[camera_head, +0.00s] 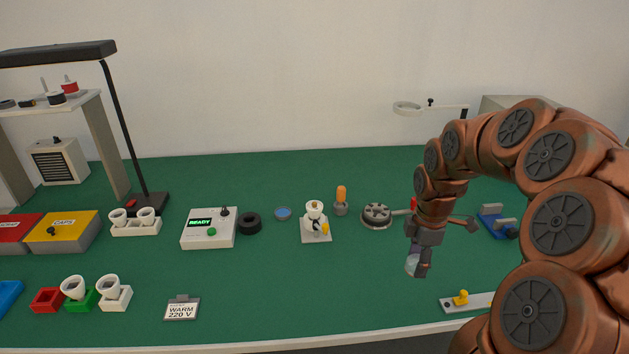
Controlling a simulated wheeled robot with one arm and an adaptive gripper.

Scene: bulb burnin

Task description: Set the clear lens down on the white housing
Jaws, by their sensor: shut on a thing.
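My gripper (418,267) hangs pointing down above the right part of the green table. It is shut on the clear lens (411,263), a small pale, see-through piece partly hidden by the fingers. A white housing (314,208) stands upright in a small pale fixture with a yellow knob (325,228), left of my gripper and apart from it. Something small and brownish shows at the top of this housing. Other white cup-shaped housings stand in a white rack (135,229) and in coloured holders at the left; I cannot tell which one the task means.
An orange-topped piece (341,198) and a round grey fixture (377,216) stand between the fixture and my arm. A READY box (208,230), black ring (249,223) and blue-topped disc (283,213) lie further left. The front middle is mostly clear.

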